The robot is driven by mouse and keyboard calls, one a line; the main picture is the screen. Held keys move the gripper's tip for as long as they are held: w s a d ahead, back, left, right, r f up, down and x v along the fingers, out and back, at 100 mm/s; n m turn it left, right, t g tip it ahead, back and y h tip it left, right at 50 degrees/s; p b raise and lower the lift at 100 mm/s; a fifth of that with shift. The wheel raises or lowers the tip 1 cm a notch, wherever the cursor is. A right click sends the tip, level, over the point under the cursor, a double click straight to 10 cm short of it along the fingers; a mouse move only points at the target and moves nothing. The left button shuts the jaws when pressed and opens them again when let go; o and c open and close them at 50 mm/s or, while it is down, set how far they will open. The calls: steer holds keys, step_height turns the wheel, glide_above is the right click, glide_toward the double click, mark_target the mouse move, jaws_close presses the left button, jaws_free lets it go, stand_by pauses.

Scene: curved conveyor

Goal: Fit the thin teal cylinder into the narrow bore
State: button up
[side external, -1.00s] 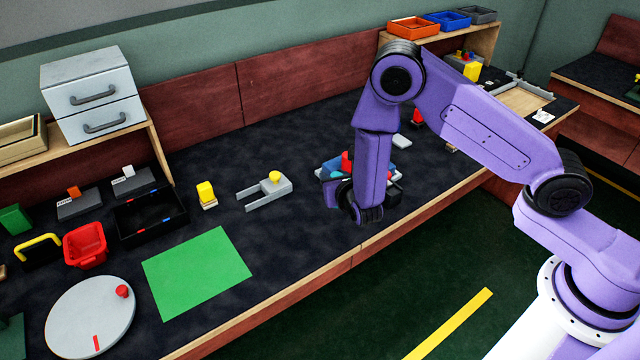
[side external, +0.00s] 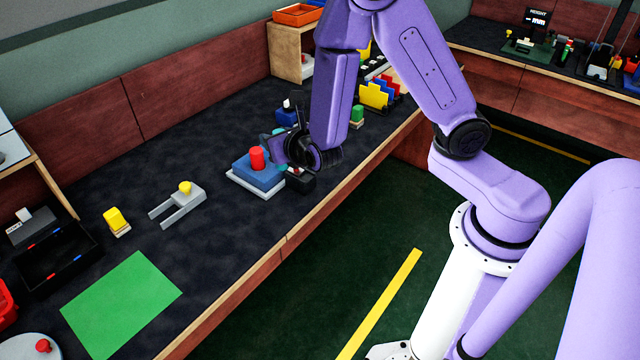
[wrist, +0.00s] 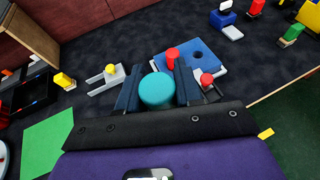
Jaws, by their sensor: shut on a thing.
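A teal cylinder (wrist: 157,91) is held between the two fingers of my gripper (wrist: 158,90) in the wrist view, its round top facing the camera. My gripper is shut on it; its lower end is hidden. Just beyond it is a blue block (wrist: 207,62) with a dark round bore in its top and a red cylinder (wrist: 172,58) standing on its left part. In the side view my gripper (side external: 283,147) is close by the blue block (side external: 265,178), at its right and far side. Whether the teal cylinder touches the block cannot be told.
A red knob (wrist: 207,79) on a small dark part sits close to the block's near side. A grey forked fixture (side external: 178,204) with a yellow knob, a yellow block (side external: 116,220) and a green mat (side external: 122,303) lie left. The bench's front edge is near.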

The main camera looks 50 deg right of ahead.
steer(key=s+d+r, duration=0.2)
steer(key=d+r, duration=0.4)
steer(key=r, duration=0.3)
steer(key=shift+s+y, duration=0.15)
steer(key=shift+y, duration=0.15)
steer(key=shift+a, duration=0.1)
steer(key=w+a+f+n+t+y, duration=0.1)
steer(key=w+a+f+n, duration=0.15)
steer(key=a, duration=0.65)
steer(key=w+a+f+n+y, duration=0.15)
steer(key=a+f, duration=0.25)
steer(key=a, duration=0.6)
steer(key=s+a+f+n+y, duration=0.1)
steer(key=s+a+f+y, duration=0.1)
steer(key=a+f, duration=0.45)
steer(key=s+a+f+y, duration=0.1)
steer(key=a+f, duration=0.2)
steer(key=a, duration=0.7)
steer(key=shift+w+a+f, duration=1.5)
steer(key=shift+w+f, duration=0.3)
steer(key=shift+f, duration=0.35)
steer(key=shift+w+a+f, duration=1.55)
steer(key=shift+w+f, duration=0.2)
steer(key=shift+f, duration=0.35)
steer(key=shift+w+a+f, duration=1.5)
steer(key=shift+w+f, duration=0.3)
steer(key=shift+f, duration=0.35)
